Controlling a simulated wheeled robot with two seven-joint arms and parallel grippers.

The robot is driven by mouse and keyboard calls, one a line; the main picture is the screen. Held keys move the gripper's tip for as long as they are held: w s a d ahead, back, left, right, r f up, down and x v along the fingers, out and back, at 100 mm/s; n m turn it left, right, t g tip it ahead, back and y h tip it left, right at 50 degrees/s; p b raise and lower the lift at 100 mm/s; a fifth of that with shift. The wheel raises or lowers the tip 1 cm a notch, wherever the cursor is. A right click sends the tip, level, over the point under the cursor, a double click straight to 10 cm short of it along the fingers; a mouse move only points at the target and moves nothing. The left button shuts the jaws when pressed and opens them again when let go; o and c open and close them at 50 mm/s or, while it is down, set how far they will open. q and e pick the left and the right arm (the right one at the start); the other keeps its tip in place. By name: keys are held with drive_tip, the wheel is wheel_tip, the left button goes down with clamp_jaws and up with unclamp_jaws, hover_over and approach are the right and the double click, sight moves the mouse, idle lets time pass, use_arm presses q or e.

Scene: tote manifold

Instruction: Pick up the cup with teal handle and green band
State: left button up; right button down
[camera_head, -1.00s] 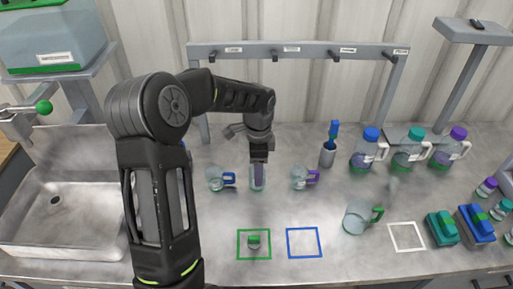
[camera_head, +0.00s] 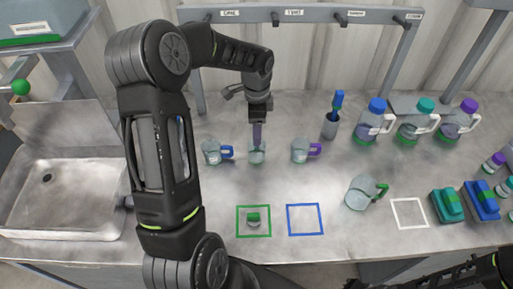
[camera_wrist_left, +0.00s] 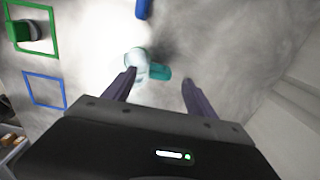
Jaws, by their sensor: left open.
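The cup with the teal handle (camera_head: 257,156) stands in the middle of a row of three cups on the grey counter. In the left wrist view its clear body (camera_wrist_left: 137,60) and teal handle (camera_wrist_left: 158,72) show ahead of the spread fingers, nearer the left finger. Its green band is too small to make out. My left gripper (camera_head: 257,138) points down at this cup; it is open in the wrist view (camera_wrist_left: 158,86), and whether a finger touches the cup is unclear.
A blue-handled cup (camera_head: 211,152) and a purple-handled cup (camera_head: 301,150) stand close on either side. A green-handled pitcher (camera_head: 361,193) is at front right. A green-topped object (camera_head: 253,217) lies in the green square (camera_head: 240,235). The blue square (camera_head: 304,234) is empty.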

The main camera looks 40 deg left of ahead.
use_arm(q)
drive_tip(key=f, duration=0.2)
drive_tip(key=f+b, duration=0.1)
drive_tip(key=f, duration=0.1)
drive_tip(key=shift+s+f, duration=0.2)
drive_tip(key=shift+f, duration=0.05)
drive_tip(key=shift+f+b, duration=0.45)
drive_tip(key=shift+b, duration=0.1)
drive_tip(key=shift+r, duration=0.1)
clamp_jaws()
idle(0.5)
